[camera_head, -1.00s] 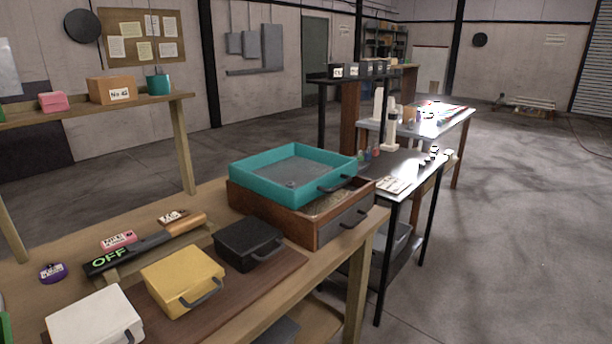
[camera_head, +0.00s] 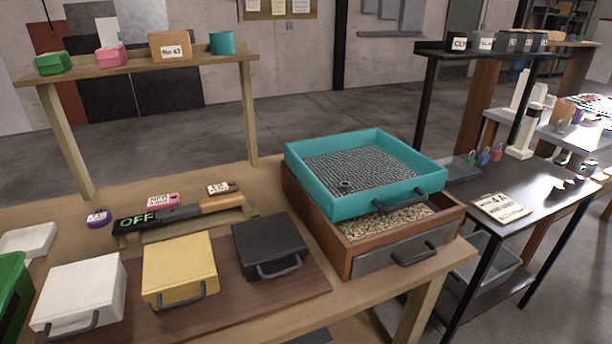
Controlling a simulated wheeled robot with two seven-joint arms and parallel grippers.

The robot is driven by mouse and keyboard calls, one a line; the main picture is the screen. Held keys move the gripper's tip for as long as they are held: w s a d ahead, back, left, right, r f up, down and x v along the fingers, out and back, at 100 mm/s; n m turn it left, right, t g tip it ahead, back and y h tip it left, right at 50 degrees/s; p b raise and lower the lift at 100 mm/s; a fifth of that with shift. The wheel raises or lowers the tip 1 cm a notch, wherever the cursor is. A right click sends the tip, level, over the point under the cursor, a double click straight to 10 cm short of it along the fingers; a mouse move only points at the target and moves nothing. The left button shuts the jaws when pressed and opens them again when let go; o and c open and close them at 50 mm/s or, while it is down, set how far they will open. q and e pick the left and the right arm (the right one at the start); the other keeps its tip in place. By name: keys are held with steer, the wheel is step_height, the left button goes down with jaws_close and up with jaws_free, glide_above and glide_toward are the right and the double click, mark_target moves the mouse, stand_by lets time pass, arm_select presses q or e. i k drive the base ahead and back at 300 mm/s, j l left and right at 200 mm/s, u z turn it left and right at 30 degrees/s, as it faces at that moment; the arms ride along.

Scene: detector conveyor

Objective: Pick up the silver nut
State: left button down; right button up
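A small dark grey ring-like piece (camera_head: 345,185), perhaps the silver nut, lies on the mesh floor of the teal tray (camera_head: 424,182), toward its near left side. It is too small to make out its shape or finish clearly. The teal tray has a dark handle and sits on top of a wooden box (camera_head: 318,224), set back so that pale granular stuff (camera_head: 388,220) shows at the box's front. Neither of my grippers is in view.
A black case (camera_head: 268,244), a yellow case (camera_head: 179,268) and a white case (camera_head: 78,292) stand in a row on the wooden bench. Behind them lies a detector (camera_head: 178,212) reading OFF. A raised shelf (camera_head: 140,66) stands at the back. A dark table (camera_head: 535,190) adjoins on the right.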

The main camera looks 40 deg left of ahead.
mark_target(344, 186)
steer(key=i+u, duration=0.2)
steer(key=u, duration=0.25)
steer(key=i+l+u, duration=0.2)
steer(key=u, duration=0.25)
steer(key=i+l+u, duration=0.2)
steer(key=u, duration=0.3)
steer(key=i+l+u, duration=0.15)
steer(key=u, duration=0.3)
steer(key=k+l, duration=0.05)
steer(key=l, duration=0.05)
